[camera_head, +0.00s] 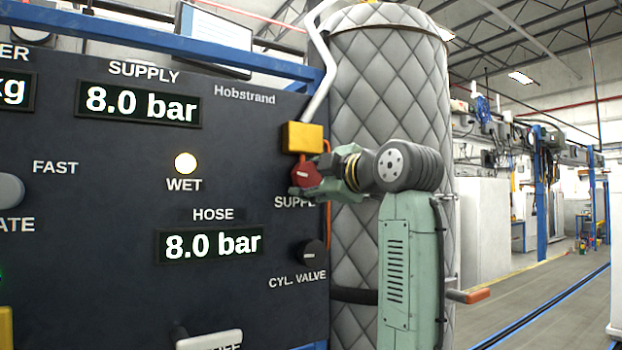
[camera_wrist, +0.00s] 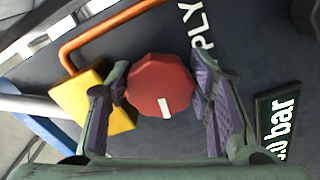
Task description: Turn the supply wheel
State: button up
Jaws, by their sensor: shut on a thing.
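The supply wheel is a red many-sided knob (camera_head: 306,175) with a white mark, on the dark panel (camera_head: 70,225) above the partly hidden "SUPPLY" label. In the wrist view the red wheel (camera_wrist: 160,86) sits between my two purple-lined fingers, its white mark near its lower middle. My gripper (camera_head: 305,178) reaches in from the right and is shut on the wheel; it also shows in the wrist view (camera_wrist: 160,88). The supply display (camera_head: 138,104) reads 8.0 bar. The hose display (camera_head: 210,244) also reads 8.0 bar. The WET lamp (camera_head: 186,163) glows pale yellow.
A yellow block (camera_head: 302,137) with an orange pipe is just above the wheel. A black CYL. VALVE knob (camera_head: 312,253) is below it. A grey lever handle (camera_head: 209,340) sticks out low on the panel. A quilted tank (camera_head: 375,90) stands behind my arm.

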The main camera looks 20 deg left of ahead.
jog(key=shift+n, duration=0.3)
jog(key=o, duration=1.2)
jog(key=shift+c, duration=0.2)
jog(key=v, duration=0.8)
